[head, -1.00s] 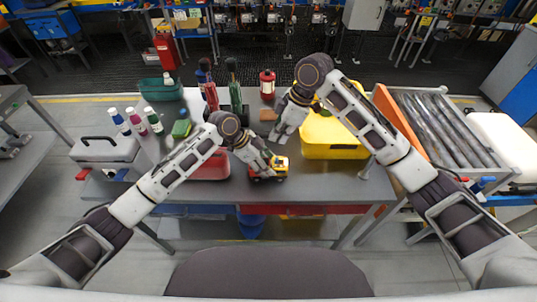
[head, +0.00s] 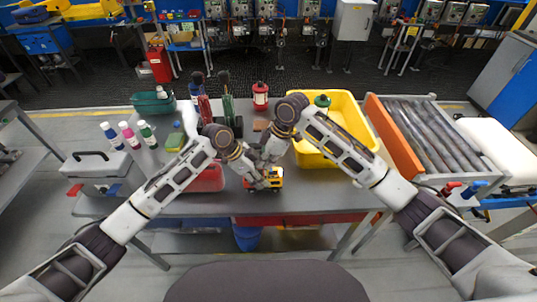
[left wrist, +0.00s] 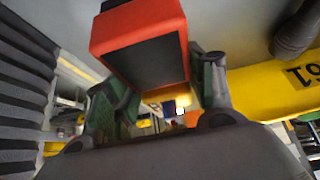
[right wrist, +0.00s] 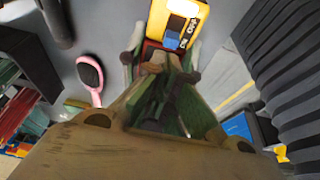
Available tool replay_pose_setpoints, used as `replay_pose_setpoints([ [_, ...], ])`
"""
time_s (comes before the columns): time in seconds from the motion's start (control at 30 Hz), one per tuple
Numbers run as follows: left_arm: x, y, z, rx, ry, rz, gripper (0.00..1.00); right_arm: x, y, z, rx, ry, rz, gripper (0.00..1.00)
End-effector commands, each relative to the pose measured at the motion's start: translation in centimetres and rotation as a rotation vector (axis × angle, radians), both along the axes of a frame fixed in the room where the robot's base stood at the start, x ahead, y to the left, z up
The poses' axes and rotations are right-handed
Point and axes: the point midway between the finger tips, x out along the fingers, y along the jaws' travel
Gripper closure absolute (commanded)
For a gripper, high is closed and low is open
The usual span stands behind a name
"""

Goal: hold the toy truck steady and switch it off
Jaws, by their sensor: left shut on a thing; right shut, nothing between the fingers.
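The toy truck (head: 273,180) is yellow with red parts and stands near the table's front edge in the head view. My left gripper (head: 258,184) is shut on the truck from the left; the left wrist view shows a red-orange truck part (left wrist: 140,35) with a dark panel between its fingers. The arms partly hide the truck in the head view.
A yellow bin (head: 359,125) stands right of the arms, before a roller conveyor (head: 425,135). A red tray (head: 208,180) lies left of the truck. Bottles (head: 128,135) and a grey case (head: 95,166) stand farther left. A pink brush-like object (right wrist: 90,75) lies nearby.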

Motion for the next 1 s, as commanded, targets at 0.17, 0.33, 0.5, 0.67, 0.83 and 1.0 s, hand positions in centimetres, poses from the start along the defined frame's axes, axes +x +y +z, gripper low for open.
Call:
replay_pose_setpoints([
  [0.17, 0.0, 0.0, -0.1, 0.001, 0.001, -0.001, 0.73, 0.0, 0.6, -1.5, 0.0, 0.001, 0.0, 1.0],
  [0.33, 0.0, 0.0, -0.1, 0.001, 0.001, -0.001, 0.73, 0.0, 0.8, -2.1, 0.001, 0.0, 0.0, 1.0],
  [0.5, 0.0, 0.0, -0.1, 0.001, 0.001, -0.001, 0.73, 0.0, 0.8, -2.2, 0.001, -0.001, 0.0, 1.0],
  [0.67, 0.0, 0.0, -0.1, 0.001, 0.001, -0.001, 0.73, 0.0, 0.8, -2.2, 0.001, 0.0, 0.0, 1.0],
  [0.83, 0.0, 0.0, -0.1, 0.001, 0.001, -0.001, 0.73, 0.0, 0.0, -2.2, -0.001, -0.001, -0.001, 1.0],
  [1.0, 0.0, 0.0, -0.1, 0.001, 0.001, 0.0, 0.74, 0.0, -1.1, -2.2, 0.0, -0.001, 0.0, 1.0],
])
